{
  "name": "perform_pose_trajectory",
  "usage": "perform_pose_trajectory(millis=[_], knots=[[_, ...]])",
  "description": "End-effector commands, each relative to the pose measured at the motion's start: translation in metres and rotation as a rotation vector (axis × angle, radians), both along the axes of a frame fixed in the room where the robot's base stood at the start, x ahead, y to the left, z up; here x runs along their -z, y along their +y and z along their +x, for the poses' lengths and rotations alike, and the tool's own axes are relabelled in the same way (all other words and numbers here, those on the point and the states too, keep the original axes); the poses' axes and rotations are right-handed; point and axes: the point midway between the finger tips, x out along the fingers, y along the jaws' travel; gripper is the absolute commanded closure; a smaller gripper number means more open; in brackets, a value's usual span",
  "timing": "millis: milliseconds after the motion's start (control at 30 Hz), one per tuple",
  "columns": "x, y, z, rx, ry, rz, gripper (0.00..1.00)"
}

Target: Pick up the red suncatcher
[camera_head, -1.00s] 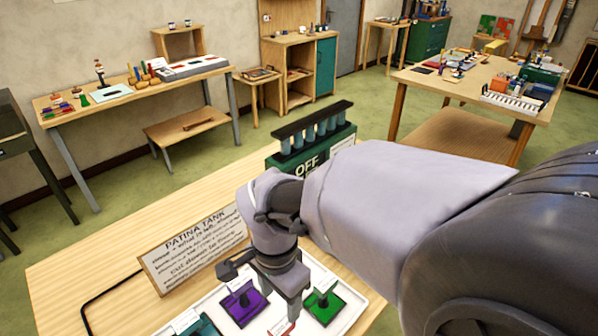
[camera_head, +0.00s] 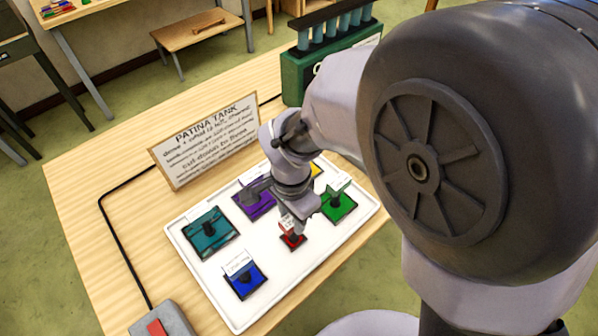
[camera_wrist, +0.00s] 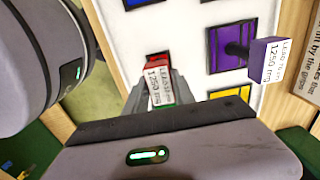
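The red suncatcher (camera_head: 292,241) is a small dark-framed red pane on the white tray, at or just above its surface. Its red handle block with a white label (camera_wrist: 158,82) shows in the wrist view. My gripper (camera_head: 296,215) points down over it, with a grey finger on either side of the block (camera_wrist: 158,100). The fingers look close to the block, but I cannot tell whether they press on it. Much of the red pane is hidden behind the block and fingers.
The white tray (camera_head: 240,317) also holds teal (camera_head: 208,234), blue (camera_head: 244,280), purple (camera_head: 262,204), green (camera_head: 340,208) and yellow (camera_head: 317,168) suncatchers, close around my gripper. A sign (camera_head: 208,142) and a green box (camera_head: 292,80) stand behind. A red-topped grey box (camera_head: 160,322) is in front.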

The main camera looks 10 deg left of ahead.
Motion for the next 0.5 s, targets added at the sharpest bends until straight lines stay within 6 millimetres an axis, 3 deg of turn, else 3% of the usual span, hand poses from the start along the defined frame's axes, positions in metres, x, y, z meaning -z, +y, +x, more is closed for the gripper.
perform_pose_trajectory(millis=[33,100,133,500], knots=[[0.0,0.0001,0.0001,0.0,0.0,0.0,0.85],[-0.0001,0.0001,0.0001,0.0,0.0,0.0,0.99],[-0.0001,0.0001,0.0001,0.0,0.0,0.0,1.0],[-0.0005,0.0001,0.0002,0.0,-0.001,0.001,1.0]])
